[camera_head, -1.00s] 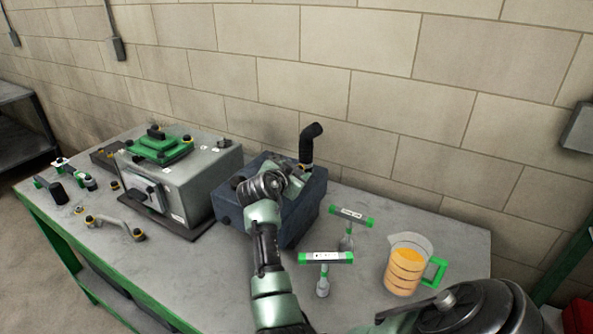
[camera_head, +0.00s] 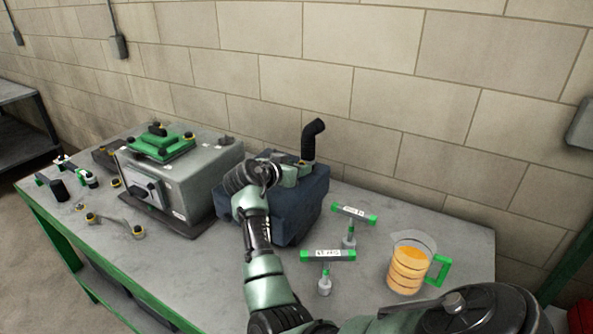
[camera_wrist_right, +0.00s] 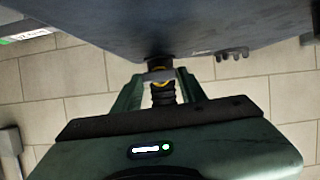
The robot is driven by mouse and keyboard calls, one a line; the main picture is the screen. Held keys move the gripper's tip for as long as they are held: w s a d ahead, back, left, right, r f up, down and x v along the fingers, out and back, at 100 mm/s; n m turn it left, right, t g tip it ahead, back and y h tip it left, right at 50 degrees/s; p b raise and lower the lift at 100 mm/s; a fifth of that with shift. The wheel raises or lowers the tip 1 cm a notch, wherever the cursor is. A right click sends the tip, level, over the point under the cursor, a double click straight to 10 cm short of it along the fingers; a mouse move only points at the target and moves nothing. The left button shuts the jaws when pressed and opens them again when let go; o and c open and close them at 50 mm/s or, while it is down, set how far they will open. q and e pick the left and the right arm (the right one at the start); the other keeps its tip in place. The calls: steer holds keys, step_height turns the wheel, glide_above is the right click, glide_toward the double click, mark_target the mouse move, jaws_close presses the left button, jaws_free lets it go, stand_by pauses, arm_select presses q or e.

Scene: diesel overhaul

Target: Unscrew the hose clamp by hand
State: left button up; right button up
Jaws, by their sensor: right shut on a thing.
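A black elbow hose (camera_head: 313,138) stands up from the back right of a dark blue block (camera_head: 300,208) on the bench. The hose clamp (camera_wrist_right: 158,75), a grey band with yellow at it, sits around the base of the hose, close against the block in the right wrist view. My right gripper (camera_head: 298,168) reaches over the block from the left. Its fingers are shut on the hose clamp, one on each side of it. In the head view the gripper hides most of the clamp. My left gripper is not in view.
A grey engine box (camera_head: 190,180) with a green top part (camera_head: 163,147) stands left of the block. A brick wall lies behind.

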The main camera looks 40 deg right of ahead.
steer(key=shift+w+d+r+n+g+b, duration=0.1)
steer(key=shift+d+r+n+g+b, duration=0.15)
steer(key=shift+n+g, duration=0.35)
steer(key=shift+a, duration=0.1)
steer(key=o, duration=1.3)
steer(key=shift+o, duration=0.4)
steer(key=shift+w+d+f, duration=0.1)
steer(key=shift+d+f, duration=0.2)
steer(key=shift+f, duration=0.05)
steer(key=b+v, duration=0.3)
steer(key=v, duration=0.4)
steer(key=shift+a+f, duration=0.1)
steer(key=shift+a, duration=0.1)
steer(key=shift+a+r, duration=0.25)
